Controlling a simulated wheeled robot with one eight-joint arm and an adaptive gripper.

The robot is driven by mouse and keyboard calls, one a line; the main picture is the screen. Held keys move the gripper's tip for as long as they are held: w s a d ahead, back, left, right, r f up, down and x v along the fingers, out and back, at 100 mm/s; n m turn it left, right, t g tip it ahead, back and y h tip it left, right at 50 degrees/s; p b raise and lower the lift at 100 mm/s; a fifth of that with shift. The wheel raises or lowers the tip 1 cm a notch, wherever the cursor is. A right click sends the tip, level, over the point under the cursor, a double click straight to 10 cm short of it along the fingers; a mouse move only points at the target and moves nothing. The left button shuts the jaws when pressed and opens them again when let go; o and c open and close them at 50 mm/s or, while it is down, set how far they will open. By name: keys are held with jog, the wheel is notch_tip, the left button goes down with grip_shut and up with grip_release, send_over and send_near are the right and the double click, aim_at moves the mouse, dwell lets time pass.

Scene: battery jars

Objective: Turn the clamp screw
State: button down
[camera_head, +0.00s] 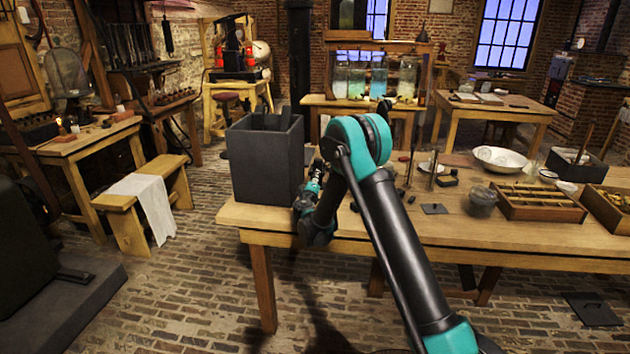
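My arm reaches from the lower right up over the near edge of the wooden table (470,226). Its far end, with my gripper (317,176), is small and partly hidden behind the arm, close to the right side of a tall dark grey box (265,165). I cannot make out the fingers or whether they hold anything.
On the table's right are a grey jar (482,201), a wooden tray (540,213) of small parts, a white bowl (499,158) and a dark box (577,165). Small dark pieces and thin upright rods stand mid-table. A bench (127,203) with a cloth is at left; brick floor lies between.

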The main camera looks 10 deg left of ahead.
jog(key=m, duration=0.3)
jog(key=shift+m, duration=2.2)
jog(key=c, duration=1.2)
grip_release()
jog(key=shift+o, duration=0.2)
jog(key=shift+s, duration=0.1)
jog(key=s, duration=1.1)
jog(key=shift+s+a, duration=0.2)
jog(key=shift+s, duration=0.2)
